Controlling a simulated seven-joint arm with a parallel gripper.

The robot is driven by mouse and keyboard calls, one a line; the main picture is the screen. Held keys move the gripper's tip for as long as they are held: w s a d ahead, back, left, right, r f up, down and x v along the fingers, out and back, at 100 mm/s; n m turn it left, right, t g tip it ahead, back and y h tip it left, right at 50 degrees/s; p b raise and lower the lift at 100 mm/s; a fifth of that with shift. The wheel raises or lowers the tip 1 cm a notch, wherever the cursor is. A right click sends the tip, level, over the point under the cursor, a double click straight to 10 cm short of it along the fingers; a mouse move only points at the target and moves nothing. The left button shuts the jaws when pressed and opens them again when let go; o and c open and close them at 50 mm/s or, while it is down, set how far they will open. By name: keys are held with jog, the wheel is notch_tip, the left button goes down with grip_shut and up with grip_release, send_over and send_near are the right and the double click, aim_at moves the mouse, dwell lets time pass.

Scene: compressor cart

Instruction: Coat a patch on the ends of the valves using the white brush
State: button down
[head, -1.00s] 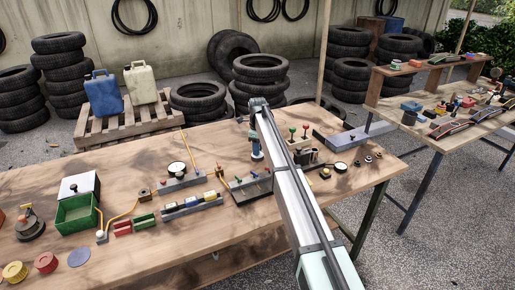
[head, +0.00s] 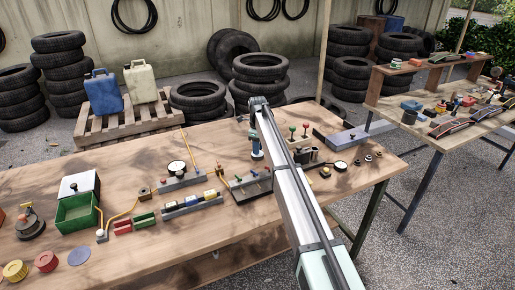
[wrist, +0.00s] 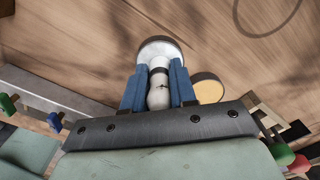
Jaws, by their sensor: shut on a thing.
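My gripper (wrist: 158,84) has blue fingers shut on a pale, rounded handle with a wide round end, which looks like the white brush (wrist: 159,101). The brush points down toward the wooden bench, and I cannot tell if its end touches it. In the head view my gripper (head: 256,148) is over the back part of the bench, with the brush hard to make out. A round tan-topped thing (wrist: 208,90) is just right of the fingers in the wrist view. A grey rack (head: 194,205) holds coloured pieces, and a dark base (head: 248,186) has small coloured knobs. I cannot tell which are the valves.
Red (head: 305,127) and green (head: 292,130) knobs stand right of my gripper. A long grey block (head: 340,138) lies at the back right. The front middle of the bench is clear.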

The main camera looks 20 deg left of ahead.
jog(key=shift+r, duration=3.35)
